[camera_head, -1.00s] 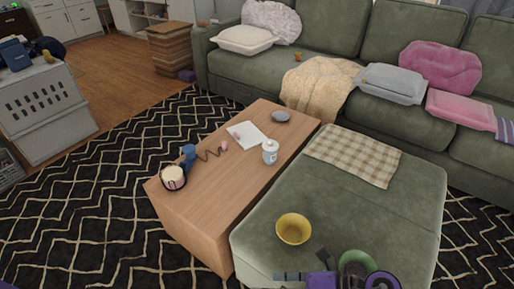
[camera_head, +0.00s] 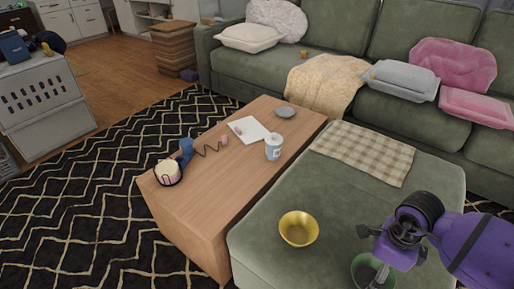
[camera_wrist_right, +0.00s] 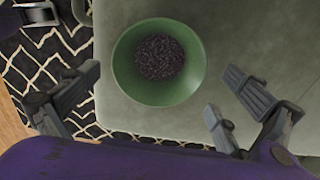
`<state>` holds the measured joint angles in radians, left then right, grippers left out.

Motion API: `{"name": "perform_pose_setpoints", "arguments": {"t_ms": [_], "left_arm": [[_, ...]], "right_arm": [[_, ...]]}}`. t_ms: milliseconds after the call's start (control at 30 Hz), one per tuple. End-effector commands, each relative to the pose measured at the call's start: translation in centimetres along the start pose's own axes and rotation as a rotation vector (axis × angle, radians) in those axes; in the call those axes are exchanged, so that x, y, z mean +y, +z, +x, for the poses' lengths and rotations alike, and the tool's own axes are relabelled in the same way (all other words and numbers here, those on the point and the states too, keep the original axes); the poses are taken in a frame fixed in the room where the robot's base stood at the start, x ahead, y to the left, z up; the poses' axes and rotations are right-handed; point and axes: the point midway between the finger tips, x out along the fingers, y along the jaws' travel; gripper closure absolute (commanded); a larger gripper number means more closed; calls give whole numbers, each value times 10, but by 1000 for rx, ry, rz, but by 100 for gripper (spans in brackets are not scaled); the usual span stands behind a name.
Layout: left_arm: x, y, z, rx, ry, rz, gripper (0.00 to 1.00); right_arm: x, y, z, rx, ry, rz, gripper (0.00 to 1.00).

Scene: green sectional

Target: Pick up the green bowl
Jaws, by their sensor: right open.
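The green bowl (camera_head: 358,270) sits on the green ottoman near the bottom edge of the head view, partly hidden by my right gripper. In the right wrist view the green bowl (camera_wrist_right: 126,76) shows whole, with a dark, grainy patch in its middle. My right gripper (camera_head: 370,256) is open and empty, over the bowl in the head view. In the right wrist view its fingers (camera_wrist_right: 162,88) are spread wide, one on each side of the bowl, with no visible grip on it. My left gripper is not in view.
A yellow bowl (camera_head: 298,229) stands on the green ottoman (camera_head: 330,185), left of the gripper. A checked cloth (camera_head: 365,152) lies at its far end. A wooden table (camera_head: 215,195) with a mug (camera_head: 274,147) and small items adjoins on the left.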

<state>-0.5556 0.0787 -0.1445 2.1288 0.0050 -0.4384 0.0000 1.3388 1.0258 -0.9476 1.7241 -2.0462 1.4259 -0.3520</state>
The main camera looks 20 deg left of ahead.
Motion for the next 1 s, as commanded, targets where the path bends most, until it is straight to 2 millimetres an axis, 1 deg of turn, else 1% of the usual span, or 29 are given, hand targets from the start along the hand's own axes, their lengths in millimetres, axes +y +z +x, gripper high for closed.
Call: {"name": "perform_pose_setpoints", "arguments": {"t_ms": [33,100,200,433,700,800,1000], "left_arm": [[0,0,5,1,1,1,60],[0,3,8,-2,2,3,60],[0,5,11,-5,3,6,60],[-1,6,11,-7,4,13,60],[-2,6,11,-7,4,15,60],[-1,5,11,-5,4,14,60],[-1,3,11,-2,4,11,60]], "right_arm": [[2,0,12,1,5,0,0],[2,0,24,0,6,0,0],[1,0,34,1,4,0,0],[1,0,35,-1,2,0,0],[1,0,35,-1,2,0,35],[0,1,34,-2,2,0,46],[1,1,34,-2,2,0,46]]}}
